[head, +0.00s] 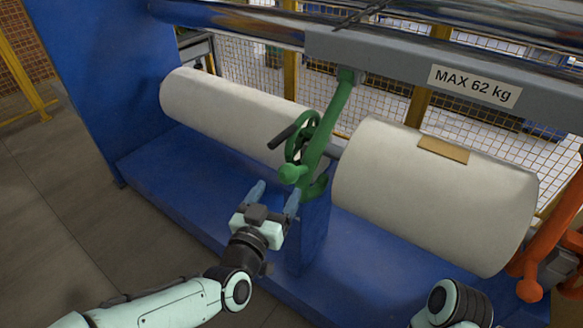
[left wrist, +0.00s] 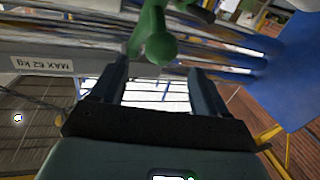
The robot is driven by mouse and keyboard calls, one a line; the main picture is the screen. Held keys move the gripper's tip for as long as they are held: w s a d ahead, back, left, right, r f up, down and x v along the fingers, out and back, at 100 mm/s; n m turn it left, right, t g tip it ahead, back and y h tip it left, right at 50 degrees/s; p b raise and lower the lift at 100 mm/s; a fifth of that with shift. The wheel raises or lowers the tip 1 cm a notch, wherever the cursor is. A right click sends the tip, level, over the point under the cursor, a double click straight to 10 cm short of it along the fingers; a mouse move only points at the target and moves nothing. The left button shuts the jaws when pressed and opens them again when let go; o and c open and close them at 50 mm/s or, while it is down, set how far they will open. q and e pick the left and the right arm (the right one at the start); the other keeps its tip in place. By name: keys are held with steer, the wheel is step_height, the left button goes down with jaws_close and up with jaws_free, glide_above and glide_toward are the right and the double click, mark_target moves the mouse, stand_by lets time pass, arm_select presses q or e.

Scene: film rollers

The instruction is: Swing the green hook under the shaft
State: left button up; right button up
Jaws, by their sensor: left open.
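The green hook (head: 325,130) hangs from the grey beam and reaches down between the two white rolls, with a round knob (head: 291,173) near its lower end. The shaft (head: 335,151) shows as a short grey length between the rolls, beside the hook; whether the hook's lower curve lies under it I cannot tell. My left gripper (head: 275,192) is open and empty, just below and left of the knob. In the left wrist view the knob (left wrist: 161,49) shows beyond the open fingers (left wrist: 155,90), not between them. My right gripper is out of view.
A white roll (head: 230,112) lies left and another (head: 430,190) right, the latter with a tan label. A green handwheel (head: 301,137) is close behind the knob. A blue post (head: 309,235) stands below the hook. An orange arm (head: 548,240) is far right.

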mark_target(291, 167)
arm_select(q)
steer(key=x, duration=0.9)
steer(key=shift+w+d+p, duration=0.1)
steer(key=shift+w+p, duration=0.2)
steer(key=shift+w, duration=0.1)
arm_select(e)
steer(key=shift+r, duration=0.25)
